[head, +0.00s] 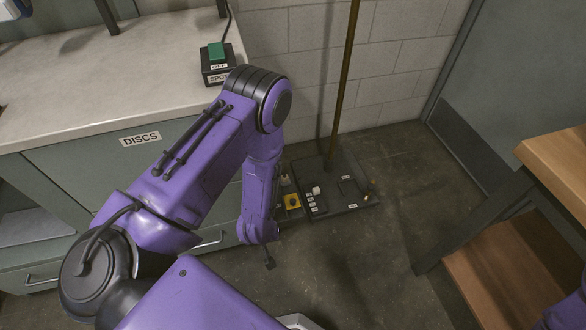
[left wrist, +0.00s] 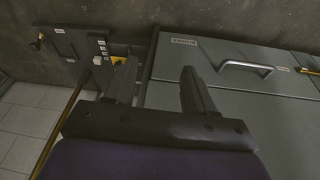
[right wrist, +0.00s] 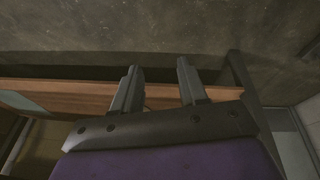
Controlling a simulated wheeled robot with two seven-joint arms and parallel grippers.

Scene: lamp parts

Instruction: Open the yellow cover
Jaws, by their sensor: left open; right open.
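The yellow cover (head: 292,201) is a small yellow piece with a dark centre, low by the black base plate near the wall. It also shows, small and partly hidden behind a finger, in the left wrist view (left wrist: 119,61). My left gripper (left wrist: 157,80) is open and empty, its fingers spread. In the head view only a small dark part of the left gripper (head: 270,262) shows, below and left of the cover and apart from it. My right gripper (right wrist: 158,76) is open and empty in the right wrist view, facing a wooden board and the floor, away from the cover.
The black base plate (head: 345,193) carries a tall pole (head: 345,80), a white knob and small labels. The grey cabinet (head: 60,170) with a pale top stands at left. A green-topped switch box (head: 217,62) sits on it. A wooden bench (head: 560,165) stands right. The floor between is clear.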

